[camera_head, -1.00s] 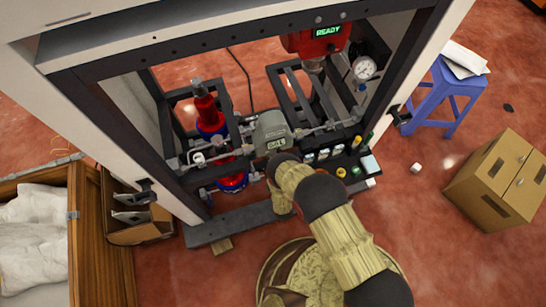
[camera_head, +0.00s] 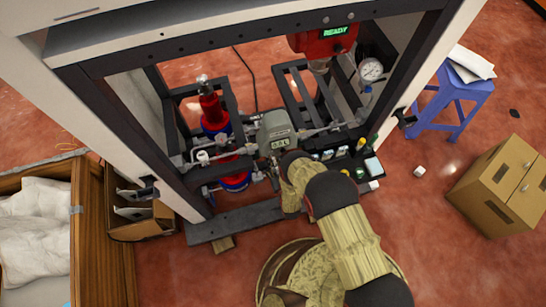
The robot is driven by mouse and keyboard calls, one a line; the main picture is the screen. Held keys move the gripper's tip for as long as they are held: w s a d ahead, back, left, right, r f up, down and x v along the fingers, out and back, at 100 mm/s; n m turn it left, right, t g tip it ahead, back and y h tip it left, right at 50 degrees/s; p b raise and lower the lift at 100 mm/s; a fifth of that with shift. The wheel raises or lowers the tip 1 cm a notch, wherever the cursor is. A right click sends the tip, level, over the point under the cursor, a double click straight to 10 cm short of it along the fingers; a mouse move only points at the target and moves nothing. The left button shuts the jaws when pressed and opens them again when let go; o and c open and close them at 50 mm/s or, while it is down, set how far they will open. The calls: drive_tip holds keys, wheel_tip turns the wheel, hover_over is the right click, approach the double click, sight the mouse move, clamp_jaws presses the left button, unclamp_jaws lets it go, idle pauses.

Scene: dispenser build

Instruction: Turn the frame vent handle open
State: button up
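The dark dispenser frame (camera_head: 245,217) stands in the middle of the head view, with a pipe line running across it. A grey meter box (camera_head: 277,131) with a small display sits on this line. I cannot single out the vent handle for certain; a small white-topped fitting (camera_head: 203,156) is on the line at left. My arm reaches up from the lower right. My gripper (camera_head: 273,174) shows only as a small dark part just below the meter, beside my wrist. Its fingers are too small and partly hidden to tell whether they touch anything.
A red unit reading READY (camera_head: 330,38) and a round gauge (camera_head: 370,70) are above right. A red and blue cylinder (camera_head: 212,112) stands left. Several small bottles (camera_head: 345,152) line the right. A blue stool (camera_head: 453,98) and cardboard box (camera_head: 500,187) stand outside on open floor.

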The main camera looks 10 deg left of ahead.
drive_tip(key=o, duration=0.3)
drive_tip(key=shift+w+d, duration=0.1)
drive_tip(key=shift+d, duration=0.05)
drive_tip(key=v, duration=1.2)
idle(0.4)
